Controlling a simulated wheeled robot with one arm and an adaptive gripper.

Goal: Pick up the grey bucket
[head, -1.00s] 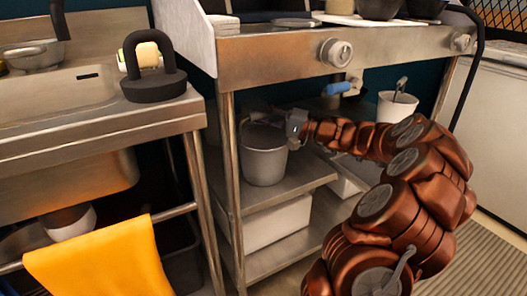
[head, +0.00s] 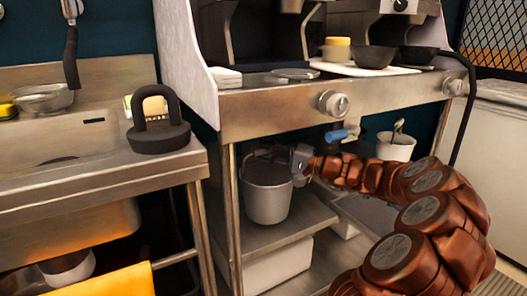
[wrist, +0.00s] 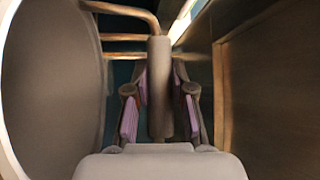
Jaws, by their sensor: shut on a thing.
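The grey bucket (head: 267,197) is upright over the shelf under the steel counter in the head view. I cannot tell whether its base touches the shelf. My gripper (head: 294,158) is at the bucket's upper right rim, coming from the right. In the wrist view, my gripper (wrist: 160,100) has its purple-padded fingers on both sides of a grey cylindrical bar, which looks like the bucket's handle (wrist: 160,65), and is shut on it. The bucket's round rim and dark inside (wrist: 50,90) fill the left of the wrist view. The fingertips are hidden in the head view.
The steel shelf (head: 285,232) has a counter leg (head: 232,215) at its front left. The counter with a knob (head: 333,103) is above the bucket. A white container (head: 397,146) stands behind my arm. A white box (head: 278,265) is on the lower shelf. The sink is left.

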